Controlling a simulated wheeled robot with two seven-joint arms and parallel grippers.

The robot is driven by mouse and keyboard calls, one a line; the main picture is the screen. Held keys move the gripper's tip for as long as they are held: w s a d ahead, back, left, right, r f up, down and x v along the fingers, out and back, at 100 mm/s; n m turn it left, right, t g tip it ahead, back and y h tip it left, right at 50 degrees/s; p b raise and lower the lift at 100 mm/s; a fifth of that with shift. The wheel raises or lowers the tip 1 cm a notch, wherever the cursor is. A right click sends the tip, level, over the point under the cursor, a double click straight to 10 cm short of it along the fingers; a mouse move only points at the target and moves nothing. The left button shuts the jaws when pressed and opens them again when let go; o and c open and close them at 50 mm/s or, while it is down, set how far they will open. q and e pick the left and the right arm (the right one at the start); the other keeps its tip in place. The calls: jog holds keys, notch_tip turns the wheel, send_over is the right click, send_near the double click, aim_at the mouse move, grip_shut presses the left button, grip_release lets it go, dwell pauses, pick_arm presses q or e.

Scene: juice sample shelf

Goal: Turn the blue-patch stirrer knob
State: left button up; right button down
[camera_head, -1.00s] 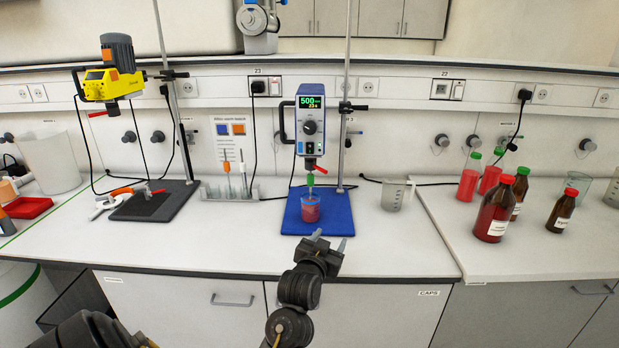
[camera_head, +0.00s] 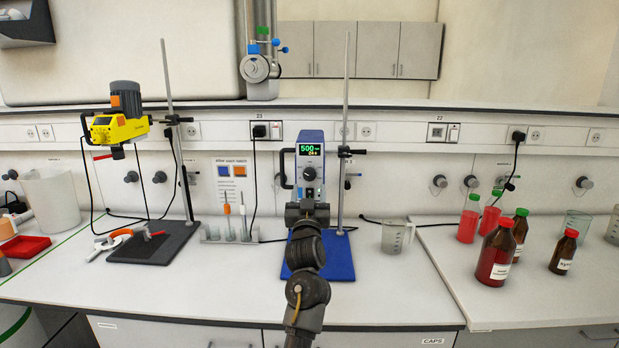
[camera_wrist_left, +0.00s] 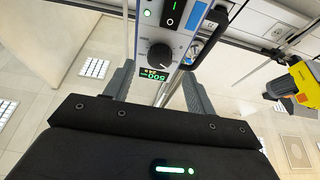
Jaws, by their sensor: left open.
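The blue-and-white stirrer (camera_head: 310,150) stands on a rod over a blue base plate (camera_head: 338,262). Its green display reads 500 in the head view. Its dark round knob (camera_head: 309,173) sits below the display, just above my left gripper (camera_head: 307,207) in the picture. In the left wrist view the knob (camera_wrist_left: 160,54) faces me, upside down, between the two spread fingers of my left gripper (camera_wrist_left: 160,85). The fingers are open and hold nothing; I see no contact with the knob. My gripper and arm hide the stirrer's lower part and the cup. My right gripper is out of view.
A yellow stirrer (camera_head: 118,127) with an orange patch hangs over a dark base plate (camera_head: 155,245) at left. A tube rack (camera_head: 228,236) stands between the stirrers. A glass beaker (camera_head: 396,237) and red bottles (camera_head: 496,252) stand at right. The front counter is clear.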

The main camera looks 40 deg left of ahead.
aim_at(310, 178)
pick_arm(q)
jog(key=p+x, duration=0.1)
jog(key=x, duration=0.4)
jog(key=c, duration=1)
jog(key=shift+d+f+n, duration=0.1)
jog(key=shift+n, duration=0.3)
